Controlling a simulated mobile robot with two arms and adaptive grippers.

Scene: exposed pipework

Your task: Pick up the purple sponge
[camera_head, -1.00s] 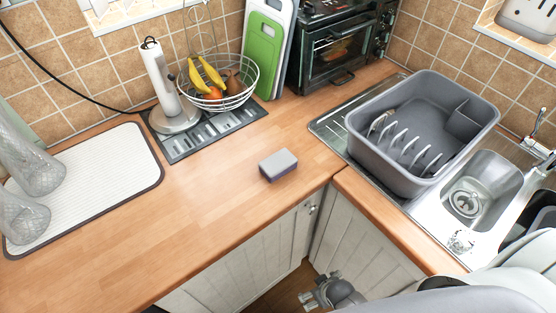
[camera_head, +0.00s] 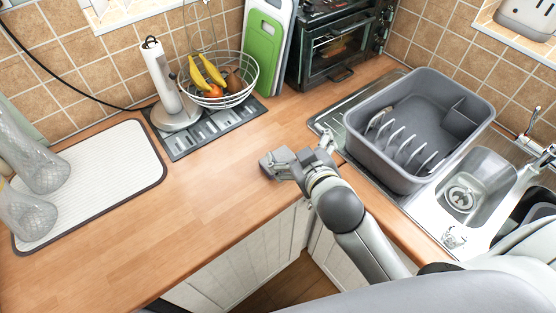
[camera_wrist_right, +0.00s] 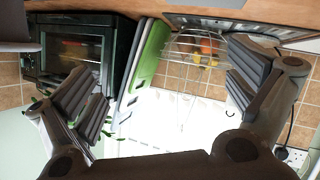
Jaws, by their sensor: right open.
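The sponge is a small grey-purple block on the wooden counter. In the head view, what looks like its left part (camera_head: 266,164) shows at the left side of my right gripper, and the rest is hidden by the fingers. My right gripper (camera_head: 298,156) is open over the counter, close to the sponge. I cannot tell if they touch. In the right wrist view, the two fingers of my right gripper (camera_wrist_right: 170,97) are spread wide with nothing visible between them, and the sponge does not show. My left gripper is in no view.
The grey dish rack (camera_head: 365,165) and the sink (camera_head: 485,180) are to the right. The wire fruit basket (camera_head: 250,88), toaster oven (camera_head: 335,45) and green cutting board (camera_head: 263,50) stand behind. A white drying mat (camera_head: 110,165) lies left. The counter in between is clear.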

